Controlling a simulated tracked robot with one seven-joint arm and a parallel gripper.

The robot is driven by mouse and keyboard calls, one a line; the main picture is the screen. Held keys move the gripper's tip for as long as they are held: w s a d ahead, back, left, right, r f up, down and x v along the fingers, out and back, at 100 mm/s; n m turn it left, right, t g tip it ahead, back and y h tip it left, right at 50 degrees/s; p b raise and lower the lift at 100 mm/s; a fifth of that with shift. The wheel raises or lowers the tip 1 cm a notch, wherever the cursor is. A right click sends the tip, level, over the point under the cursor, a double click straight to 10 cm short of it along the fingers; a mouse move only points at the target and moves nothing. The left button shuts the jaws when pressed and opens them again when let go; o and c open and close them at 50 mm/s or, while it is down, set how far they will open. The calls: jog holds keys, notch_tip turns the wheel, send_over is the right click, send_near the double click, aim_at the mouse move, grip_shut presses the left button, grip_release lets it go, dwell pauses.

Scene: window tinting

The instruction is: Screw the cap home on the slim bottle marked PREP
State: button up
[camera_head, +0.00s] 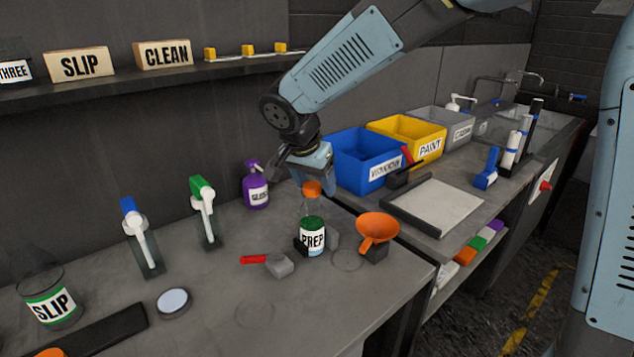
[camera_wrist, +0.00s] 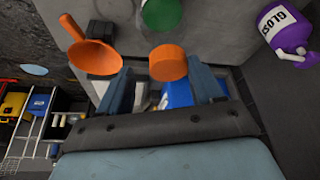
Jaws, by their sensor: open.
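The slim PREP bottle (camera_head: 312,238) stands upright near the middle of the bench, clear above and green below. An orange cap (camera_head: 312,188) sits at the top of its neck; how far it is screwed down cannot be told. My gripper (camera_head: 310,178) is over the bottle top, pointing down. In the wrist view, my open gripper (camera_wrist: 165,74) has its fingers on either side of the orange cap (camera_wrist: 168,63), with gaps showing. The bottle's green part (camera_wrist: 161,14) shows beyond the cap. The neck is hidden there.
An orange funnel (camera_head: 377,229) on a dark holder stands right of the bottle. A purple GLOSS bottle (camera_head: 256,188) is behind left. A red-handled tool (camera_head: 270,262) lies front left. Blue (camera_head: 345,150) and yellow (camera_head: 425,130) bins stand behind right.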

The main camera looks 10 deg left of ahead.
jog(key=n+y, duration=0.2)
jog(key=n, duration=0.3)
jog(key=shift+n+y, duration=0.8)
jog(key=shift+n, duration=1.5)
jog(key=shift+c, duration=0.4)
jog(key=c, duration=1.1)
jog(key=shift+o, duration=0.2)
jog(key=shift+m+h, duration=0.55)
jog(key=shift+m, duration=0.85)
jog(key=shift+m+h, duration=0.55)
jog(key=shift+m, duration=0.85)
jog(key=o, duration=1.2)
jog(key=shift+o, duration=0.2)
